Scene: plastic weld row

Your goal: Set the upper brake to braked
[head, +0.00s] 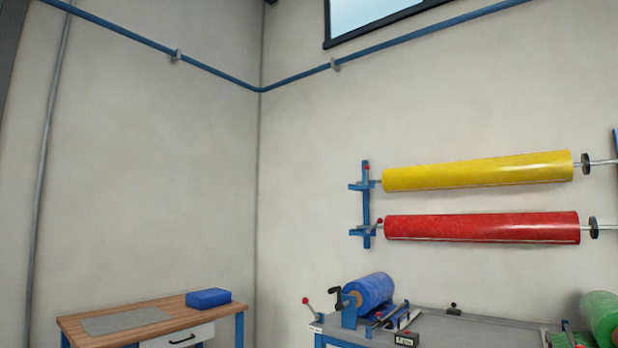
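Two large rolls hang one above the other on a wall rack in the head view: a yellow roll (478,172) on top and a red roll (480,228) below. At their left ends stands a blue rack post (366,205). The upper brake (367,168) appears as a small red-knobbed lever by the yellow roll's left end, its knob up near the post's top. The lower brake (379,221) has a red knob leaning right towards the red roll. Both levers are small, so their exact settings are hard to tell. My gripper is not in view.
A grey bench (455,325) stands below the rolls, with a blue film roll (370,292) on a stand and a green roll (601,317) at right. A wooden table (150,318) with a blue block (208,298) stands at left. The wall left of the rack is bare.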

